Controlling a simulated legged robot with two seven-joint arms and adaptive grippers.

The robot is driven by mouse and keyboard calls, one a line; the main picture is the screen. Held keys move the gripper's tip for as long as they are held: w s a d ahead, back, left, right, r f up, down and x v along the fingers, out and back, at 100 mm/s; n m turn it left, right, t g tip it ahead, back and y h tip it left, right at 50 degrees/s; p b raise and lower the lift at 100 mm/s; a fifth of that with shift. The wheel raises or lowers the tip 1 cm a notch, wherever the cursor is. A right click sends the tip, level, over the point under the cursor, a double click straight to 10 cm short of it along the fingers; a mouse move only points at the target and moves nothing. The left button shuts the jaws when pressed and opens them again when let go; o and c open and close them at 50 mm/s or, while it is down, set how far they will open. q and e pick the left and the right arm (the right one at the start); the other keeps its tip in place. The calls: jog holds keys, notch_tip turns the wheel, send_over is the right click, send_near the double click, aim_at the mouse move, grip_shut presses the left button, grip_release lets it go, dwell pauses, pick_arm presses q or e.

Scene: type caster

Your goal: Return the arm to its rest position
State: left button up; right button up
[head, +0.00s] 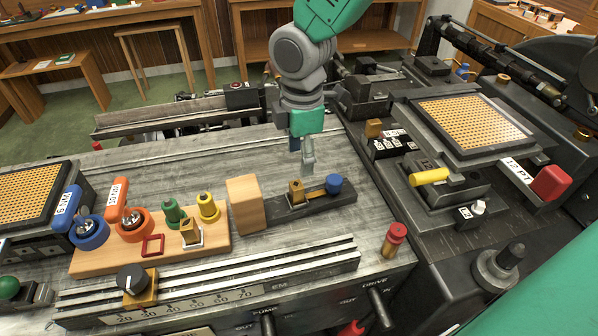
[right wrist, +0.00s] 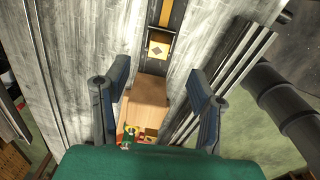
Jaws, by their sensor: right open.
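My right gripper (head: 307,160) hangs from the green and grey arm in the upper middle of the head view, pointing down over the grey metal bench. It appears behind the dark slide (head: 318,204) with its brass block (head: 296,191) and blue knob (head: 334,184). In the right wrist view my right gripper (right wrist: 157,75) has its two dark fingers spread wide, with nothing held between them. A wooden block (right wrist: 146,103) shows below and between the fingers, clear of them. My left gripper is not in view.
The wooden block (head: 244,204) stands beside a wooden tray (head: 90,262) with orange and green pieces. A red-capped peg (head: 395,238) stands to the right. The caster machine (head: 478,150) with its yellow-holed matrix fills the right side. Bare bench lies left of the gripper.

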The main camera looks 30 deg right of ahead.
jog(key=shift+r, duration=0.9)
